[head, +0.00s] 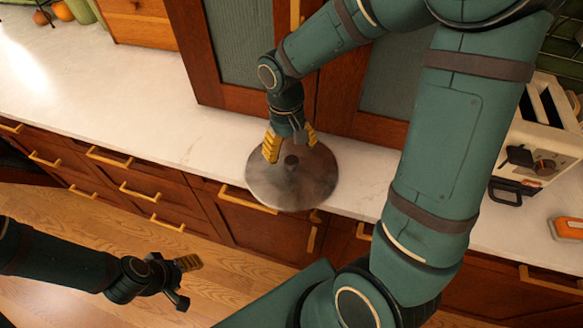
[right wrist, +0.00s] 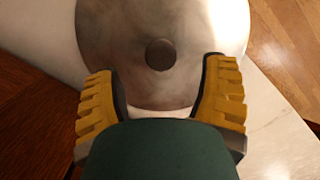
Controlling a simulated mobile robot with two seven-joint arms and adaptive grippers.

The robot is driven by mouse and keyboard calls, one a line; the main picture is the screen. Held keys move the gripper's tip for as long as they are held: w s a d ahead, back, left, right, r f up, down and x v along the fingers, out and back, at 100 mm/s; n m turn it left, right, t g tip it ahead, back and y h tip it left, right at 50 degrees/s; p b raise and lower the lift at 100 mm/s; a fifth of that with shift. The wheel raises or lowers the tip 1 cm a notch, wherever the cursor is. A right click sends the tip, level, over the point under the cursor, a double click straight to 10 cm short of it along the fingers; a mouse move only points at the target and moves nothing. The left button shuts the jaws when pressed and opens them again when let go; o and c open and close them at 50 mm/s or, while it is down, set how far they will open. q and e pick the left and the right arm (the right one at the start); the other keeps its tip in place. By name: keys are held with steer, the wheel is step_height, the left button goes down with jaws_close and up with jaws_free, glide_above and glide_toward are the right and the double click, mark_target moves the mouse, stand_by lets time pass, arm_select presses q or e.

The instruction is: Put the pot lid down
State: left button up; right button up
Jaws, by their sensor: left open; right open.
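The pot lid (head: 292,185) is a round, grey metal disc with a dark knob (head: 291,162) on top. In the head view it lies at the front edge of the white counter, its near rim reaching past the edge. My right gripper (head: 290,146) is open just above the lid, its yellow fingers spread at the knob's back side. In the right wrist view the lid (right wrist: 210,45) and knob (right wrist: 160,54) show ahead of the open fingers, and the knob is apart from both. My left gripper (head: 186,282) is open and empty, low over the wooden floor.
The white counter (head: 130,95) is clear to the left of the lid. A white toaster (head: 540,135) and an orange item (head: 567,229) are at the right. Wooden cabinets (head: 230,60) stand behind; drawers with brass handles (head: 137,191) lie below.

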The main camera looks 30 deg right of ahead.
mark_target(291, 159)
steer(key=f, duration=0.3)
steer(key=f+b, duration=0.1)
steer(key=shift+s+a+f, duration=0.1)
steer(key=shift+s+f, duration=0.25)
steer(key=shift+s, duration=0.05)
jaws_close()
